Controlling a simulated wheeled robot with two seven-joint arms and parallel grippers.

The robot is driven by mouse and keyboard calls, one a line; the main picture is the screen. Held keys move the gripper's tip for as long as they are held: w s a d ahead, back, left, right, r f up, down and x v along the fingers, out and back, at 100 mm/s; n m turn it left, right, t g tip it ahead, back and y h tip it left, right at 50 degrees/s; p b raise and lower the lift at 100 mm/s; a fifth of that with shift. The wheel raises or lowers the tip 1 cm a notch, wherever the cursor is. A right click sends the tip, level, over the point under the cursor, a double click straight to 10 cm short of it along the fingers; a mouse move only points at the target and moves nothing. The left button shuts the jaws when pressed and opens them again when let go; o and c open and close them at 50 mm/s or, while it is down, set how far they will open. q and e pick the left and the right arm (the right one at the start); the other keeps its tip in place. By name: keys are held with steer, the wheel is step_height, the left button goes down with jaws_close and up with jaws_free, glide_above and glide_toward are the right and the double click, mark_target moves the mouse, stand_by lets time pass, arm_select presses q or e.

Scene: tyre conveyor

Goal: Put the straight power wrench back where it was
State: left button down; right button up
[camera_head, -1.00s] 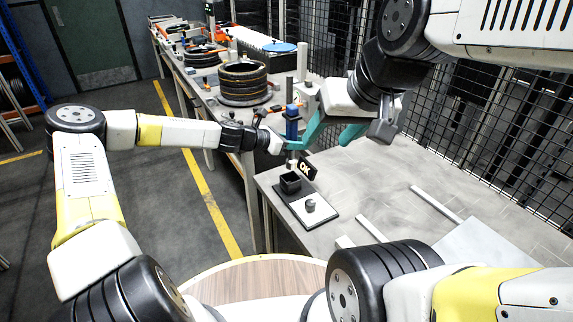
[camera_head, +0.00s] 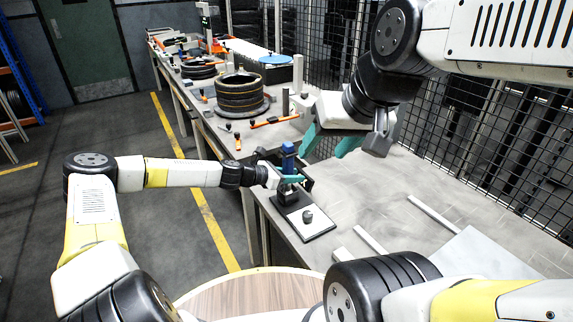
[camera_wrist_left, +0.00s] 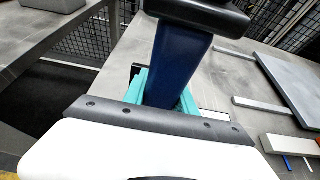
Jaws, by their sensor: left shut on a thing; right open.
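The straight power wrench (camera_head: 288,160) is blue and stands roughly upright. My left gripper (camera_head: 289,179) is shut around its body with teal fingers. In the left wrist view the blue wrench body (camera_wrist_left: 178,65) rises between the fingers, under its black top. The black square holder (camera_head: 283,198) on the small white-topped stand (camera_head: 318,222) is directly below the wrench. The wrench's lower end meets the holder in the picture; how deep it sits is hidden. My right gripper (camera_head: 332,140) is open and empty, behind and to the right of the wrench.
A small dark peg (camera_head: 307,215) stands on the same stand. Pale bars (camera_head: 435,214) and a grey plate (camera_head: 482,262) lie to the right on the table. Stacked tyres (camera_head: 240,92) and an orange-handled tool (camera_head: 275,121) are farther back. The table's middle is clear.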

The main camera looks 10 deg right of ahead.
arm_select(q)
steer(key=c, duration=1)
jaws_free()
steer(key=shift+f, duration=0.15)
steer(key=s+a+r+m+g+y, duration=0.2)
steer(key=s+a+r+m+y, duration=0.15)
steer(key=s+a+m, duration=0.3)
steer(key=s+a+r+m+g+y, duration=0.2)
steer(key=s+a+r+m, duration=0.25)
steer(key=s+a, duration=0.3)
steer(key=s+a+r+m+t+y, duration=0.1)
steer(key=s+a+r+m, duration=0.3)
steer(key=r, duration=0.4)
steer(key=s+a+r+m+t+y, duration=0.2)
steer(key=s+a+r+m, duration=0.2)
steer(key=s+a+r, duration=0.2)
steer(key=s+a+r+m+t+y, duration=0.2)
steer(key=s+a+r+m, duration=0.2)
steer(key=s+r, duration=0.5)
steer(key=shift+s+a+r, duration=0.25)
steer(key=shift+a+r, duration=0.2)
steer(key=shift+r, duration=0.2)
